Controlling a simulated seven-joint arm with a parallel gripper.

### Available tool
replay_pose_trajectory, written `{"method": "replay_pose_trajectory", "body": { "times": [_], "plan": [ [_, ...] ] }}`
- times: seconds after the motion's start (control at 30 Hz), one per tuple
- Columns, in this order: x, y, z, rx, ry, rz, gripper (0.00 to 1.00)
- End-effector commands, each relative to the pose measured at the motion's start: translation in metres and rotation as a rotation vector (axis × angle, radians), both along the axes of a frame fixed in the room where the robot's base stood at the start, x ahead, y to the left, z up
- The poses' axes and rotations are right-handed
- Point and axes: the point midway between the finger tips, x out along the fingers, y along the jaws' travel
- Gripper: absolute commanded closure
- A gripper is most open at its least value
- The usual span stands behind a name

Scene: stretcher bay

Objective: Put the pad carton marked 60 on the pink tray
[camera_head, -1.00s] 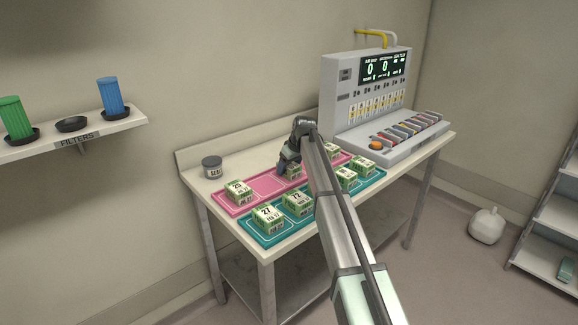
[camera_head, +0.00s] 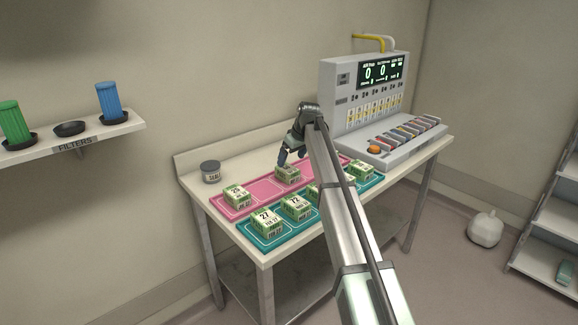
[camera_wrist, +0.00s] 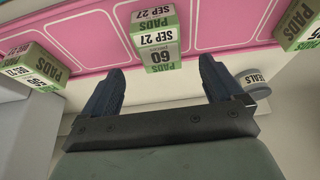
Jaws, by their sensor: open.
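The pad carton marked 60 (camera_wrist: 164,58) is green and white and stands on the pink tray (camera_wrist: 90,40), its label readable in the wrist view. In the head view the same carton (camera_head: 288,175) sits in the middle part of the pink tray (camera_head: 262,187). My gripper (camera_wrist: 163,72) is open and empty, its two dark fingers spread to either side of the carton in the picture. In the head view my gripper (camera_head: 287,160) is just above the carton, apart from it.
A carton marked 29 (camera_head: 237,196) stands at the pink tray's left end. The teal tray (camera_head: 286,233) in front holds several cartons, including 27 (camera_head: 266,222) and 72 (camera_head: 298,207); my arm hides part of it. A seals jar (camera_head: 210,171) stands behind left, a grey console (camera_head: 390,140) right.

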Motion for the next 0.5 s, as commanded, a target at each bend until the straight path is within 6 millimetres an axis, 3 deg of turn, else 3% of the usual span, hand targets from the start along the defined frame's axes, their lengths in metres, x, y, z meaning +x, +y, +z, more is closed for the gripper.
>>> {"method": "replay_pose_trajectory", "body": {
  "times": [0.2, 0.5],
  "plan": [
    [-0.009, -0.009, 0.030, 0.001, 0.000, -0.001, 0.06],
    [-0.013, -0.014, 0.045, 0.000, 0.000, -0.001, 0.06]
  ]
}}
